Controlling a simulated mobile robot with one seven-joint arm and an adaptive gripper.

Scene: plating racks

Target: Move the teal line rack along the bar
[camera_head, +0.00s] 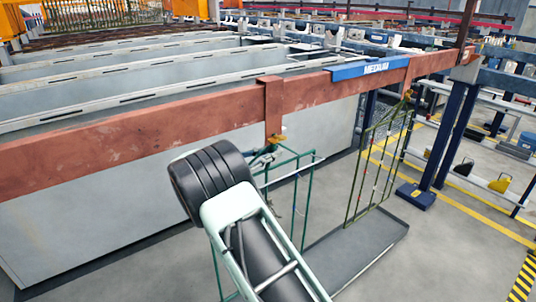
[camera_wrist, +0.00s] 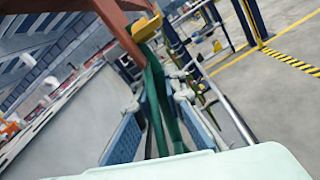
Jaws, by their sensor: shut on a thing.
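The teal line rack (camera_head: 304,200) is a thin green-teal wire frame. It hangs below the red bar (camera_head: 140,135) at a red bracket with a yellow hook (camera_head: 276,139). My gripper (camera_head: 265,159) is at the upper left part of the rack, just under the hook, partly hidden behind my wrist. In the wrist view, the teal upright (camera_wrist: 160,105) runs between the two blue-padded fingers of my gripper (camera_wrist: 158,98), which are shut on it. The rack's lower left part is hidden behind my arm.
An olive rack (camera_head: 378,165) hangs farther right along the bar, over a grey tray (camera_head: 375,240). Grey tanks (camera_head: 130,75) stand behind the bar. A blue "MEDIUM" sign (camera_head: 370,68) is on the bar. A dark blue post (camera_head: 457,135) stands at right.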

